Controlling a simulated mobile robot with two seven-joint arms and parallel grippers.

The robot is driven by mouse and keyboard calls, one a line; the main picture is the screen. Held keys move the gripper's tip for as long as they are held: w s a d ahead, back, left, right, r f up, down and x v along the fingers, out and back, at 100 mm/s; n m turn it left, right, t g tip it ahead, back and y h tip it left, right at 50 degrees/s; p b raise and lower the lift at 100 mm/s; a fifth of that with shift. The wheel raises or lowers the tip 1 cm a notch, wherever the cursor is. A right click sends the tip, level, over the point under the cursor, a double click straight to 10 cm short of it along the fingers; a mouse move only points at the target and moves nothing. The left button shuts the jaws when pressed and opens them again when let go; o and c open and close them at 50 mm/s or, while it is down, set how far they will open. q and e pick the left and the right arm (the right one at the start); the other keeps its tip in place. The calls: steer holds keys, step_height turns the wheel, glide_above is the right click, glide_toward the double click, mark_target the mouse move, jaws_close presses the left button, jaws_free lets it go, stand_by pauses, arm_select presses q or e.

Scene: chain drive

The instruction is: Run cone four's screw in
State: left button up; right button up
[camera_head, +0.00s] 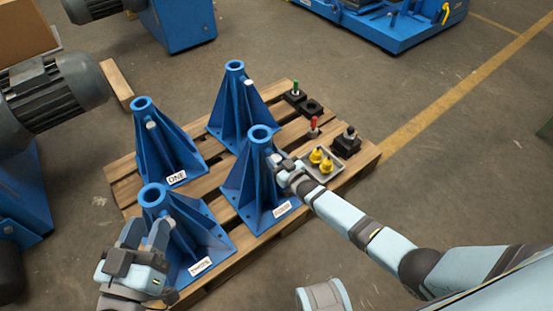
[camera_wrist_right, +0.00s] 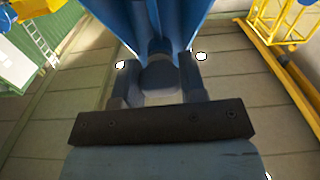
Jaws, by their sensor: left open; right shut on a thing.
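Four blue cones stand on a wooden pallet: one labelled ONE (camera_head: 165,155), a back one (camera_head: 228,105), a front-left one (camera_head: 190,235) and a front-right one (camera_head: 250,180). I cannot read the other labels surely. My right gripper (camera_head: 280,163) is at the upper side of the front-right cone. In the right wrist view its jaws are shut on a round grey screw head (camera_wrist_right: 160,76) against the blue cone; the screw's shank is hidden. My left gripper (camera_head: 146,238) is open and empty beside the front-left cone. That cone's screw (camera_head: 169,221) sticks out near it.
A grey tray with yellow parts (camera_head: 321,160) lies right of my right gripper. Black blocks with a green (camera_head: 295,92), a red (camera_head: 313,127) and a grey piece (camera_head: 347,140) stand on the pallet's right side. Grey motors on blue machines stand at left.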

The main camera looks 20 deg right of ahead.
steer(key=shift+s+f+m, duration=0.15)
steer(key=shift+m, duration=0.15)
arm_select(q)
steer(key=shift+w+r, duration=0.15)
steer(key=shift+r, duration=0.05)
arm_select(e)
steer(key=o, duration=0.9)
arm_select(q)
steer(key=shift+d, duration=0.1)
arm_select(e)
steer(key=shift+s+d, duration=0.1)
steer(key=shift+s, duration=0.1)
arm_select(q)
steer(key=s+a+f+g+y+p, duration=0.1)
steer(key=a+f+g+y+p, duration=0.1)
steer(key=f, duration=0.5)
steer(key=shift+s+a+g+p, duration=0.25)
steer(key=shift+a+g+p, duration=0.4)
steer(key=shift+p, duration=0.3)
arm_select(e)
steer(key=v, duration=1.3)
steer(key=shift+s, duration=0.15)
arm_select(q)
steer(key=shift+d, duration=0.1)
